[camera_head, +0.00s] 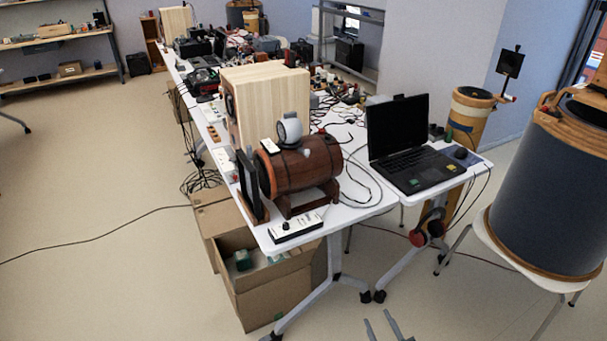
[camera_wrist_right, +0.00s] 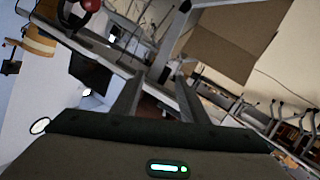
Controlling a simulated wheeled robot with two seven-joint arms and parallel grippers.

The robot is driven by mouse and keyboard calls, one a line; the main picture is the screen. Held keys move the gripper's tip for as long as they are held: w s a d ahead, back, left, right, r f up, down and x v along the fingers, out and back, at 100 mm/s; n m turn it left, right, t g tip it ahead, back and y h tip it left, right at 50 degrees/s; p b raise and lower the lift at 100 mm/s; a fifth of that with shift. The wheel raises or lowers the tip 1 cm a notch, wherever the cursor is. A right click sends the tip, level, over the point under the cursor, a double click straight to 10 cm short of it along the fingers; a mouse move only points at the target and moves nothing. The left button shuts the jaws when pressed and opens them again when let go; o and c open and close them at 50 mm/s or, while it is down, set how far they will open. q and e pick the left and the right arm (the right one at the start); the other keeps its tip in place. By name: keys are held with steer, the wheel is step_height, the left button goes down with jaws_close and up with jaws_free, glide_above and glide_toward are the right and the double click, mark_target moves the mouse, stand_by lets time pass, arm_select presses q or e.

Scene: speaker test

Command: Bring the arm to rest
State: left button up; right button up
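My right gripper (camera_head: 377,317) shows at the bottom edge of the head view, with only its two grey fingers in the picture. The fingers are apart with nothing between them. In the right wrist view the gripper (camera_wrist_right: 159,80) also has its fingers spread and empty. In the head view it appears below the near end of the white table (camera_head: 372,207), over the floor, and no contact shows. The rest of the right arm is out of the picture. My left gripper is in neither view.
A wooden barrel speaker (camera_head: 305,170) and a black laptop (camera_head: 408,165) stand on the tables. An open cardboard box (camera_head: 268,289) sits under the table's near end. A large dark cylinder (camera_head: 547,195) stands at right. Cables cross the floor; open floor (camera_head: 100,270) lies at left.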

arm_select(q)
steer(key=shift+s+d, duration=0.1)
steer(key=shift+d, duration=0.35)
arm_select(e)
steer(key=shift+s+d+f, duration=0.1)
steer(key=shift+s+d, duration=0.15)
steer(key=shift+d, duration=0.15)
steer(key=s+f+m+g+h, duration=0.1)
steer(key=s+f+g, duration=0.2)
steer(key=s+f, duration=0.65)
steer(key=s+f+m+g, duration=0.1)
steer(key=s+f+g, duration=0.1)
steer(key=s+f, duration=0.75)
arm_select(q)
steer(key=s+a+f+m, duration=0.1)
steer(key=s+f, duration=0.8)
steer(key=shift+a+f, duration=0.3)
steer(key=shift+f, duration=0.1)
arm_select(e)
steer(key=s+f+m+g, duration=0.1)
steer(key=s+f+g, duration=0.2)
steer(key=s+f, duration=0.5)
steer(key=s+f+g, duration=0.3)
steer(key=s+f, duration=0.5)
steer(key=s, duration=0.7)
steer(key=shift+s+d+m+h, duration=0.2)
steer(key=shift+m+h, duration=0.1)
steer(key=shift+m, duration=0.1)
